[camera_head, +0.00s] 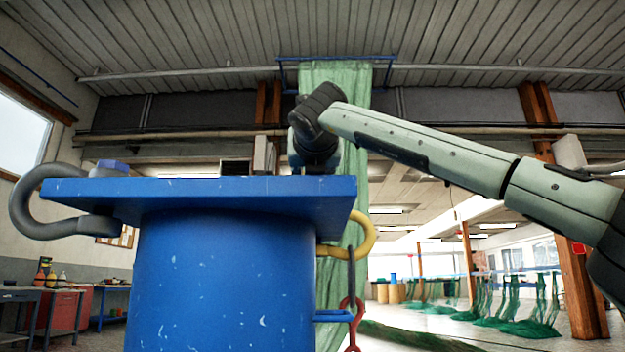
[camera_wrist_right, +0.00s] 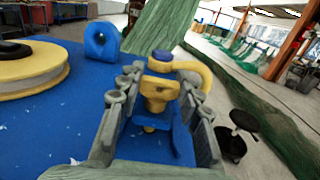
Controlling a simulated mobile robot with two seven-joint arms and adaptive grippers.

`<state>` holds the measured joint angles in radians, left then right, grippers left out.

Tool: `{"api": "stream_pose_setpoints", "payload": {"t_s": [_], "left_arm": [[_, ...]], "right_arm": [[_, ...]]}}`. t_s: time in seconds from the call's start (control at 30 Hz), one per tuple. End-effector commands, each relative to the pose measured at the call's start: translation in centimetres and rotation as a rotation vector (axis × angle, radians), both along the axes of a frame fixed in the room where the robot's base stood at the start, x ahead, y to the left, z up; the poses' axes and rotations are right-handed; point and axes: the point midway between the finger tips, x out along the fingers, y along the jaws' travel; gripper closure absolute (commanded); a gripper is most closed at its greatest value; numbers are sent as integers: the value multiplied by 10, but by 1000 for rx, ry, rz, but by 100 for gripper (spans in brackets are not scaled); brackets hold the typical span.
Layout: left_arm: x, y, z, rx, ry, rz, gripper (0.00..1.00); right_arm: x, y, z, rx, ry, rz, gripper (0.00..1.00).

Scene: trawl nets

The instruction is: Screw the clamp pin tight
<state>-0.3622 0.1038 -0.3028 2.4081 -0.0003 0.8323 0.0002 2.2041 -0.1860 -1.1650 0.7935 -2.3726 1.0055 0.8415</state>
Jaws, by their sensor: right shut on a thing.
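A yellow shackle-shaped clamp (camera_head: 362,236) hangs at the right edge of the blue plate in the head view. In the right wrist view, its curved bow (camera_wrist_right: 195,72) shows beyond my fingers. The clamp pin (camera_wrist_right: 157,92), yellow with a blue end above it, stands between the two grey fingers of my right gripper (camera_wrist_right: 160,82), which is shut on it. How far the pin is screwed in cannot be told. In the head view my right arm reaches in from the right, and the plate hides its fingers. My left gripper is not in view.
The blue post (camera_head: 220,285) carries a wide plate (camera_head: 230,190). A grey shackle (camera_head: 30,205) sits at its left edge. A yellow wheel (camera_wrist_right: 30,72) and a blue lug (camera_wrist_right: 102,42) are on the plate. A red link (camera_head: 354,318) hangs below the clamp. Green netting (camera_head: 330,85) hangs behind.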

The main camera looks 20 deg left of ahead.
Motion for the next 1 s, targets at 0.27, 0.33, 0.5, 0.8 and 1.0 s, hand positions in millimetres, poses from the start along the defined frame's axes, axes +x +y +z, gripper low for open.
{"api": "stream_pose_setpoints", "payload": {"t_s": [0.27,0.33,0.5,0.8,1.0], "left_arm": [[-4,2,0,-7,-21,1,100],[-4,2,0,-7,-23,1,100],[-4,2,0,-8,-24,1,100],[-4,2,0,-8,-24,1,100],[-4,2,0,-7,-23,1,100]], "right_arm": [[-1,0,1,0,-2,-71,94],[0,0,1,0,-2,-77,94],[0,0,1,1,-2,-81,94],[0,0,1,0,-2,-80,56],[0,0,1,0,-1,-80,43]]}}
